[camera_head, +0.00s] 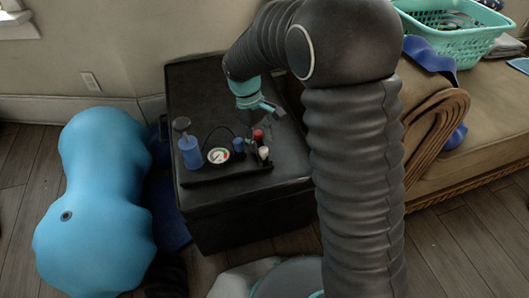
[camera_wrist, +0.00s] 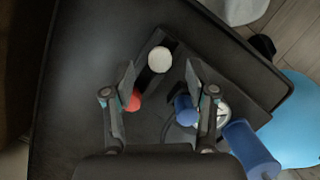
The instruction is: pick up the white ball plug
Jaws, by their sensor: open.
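The white ball plug (camera_head: 263,153) stands at the front right of a small black tray on a black box-like table. In the wrist view, its round white top (camera_wrist: 159,60) shows just beyond the fingertips, roughly centred between them. My gripper (camera_wrist: 160,77) is open and empty, with its two fingers to the left and right. In the head view, my gripper (camera_head: 268,112) hangs over the table, behind the plugs. Whether the fingers are level with the plug or above it, I cannot tell.
A red plug (camera_head: 258,137) and a blue plug (camera_head: 238,145) stand close by. A gauge (camera_head: 218,156) and a blue pump (camera_head: 190,153) are on the tray's (camera_head: 222,174) left part. The black table (camera_head: 205,88) is bare behind. A big blue peanut-shaped ball (camera_head: 95,200) lies left.

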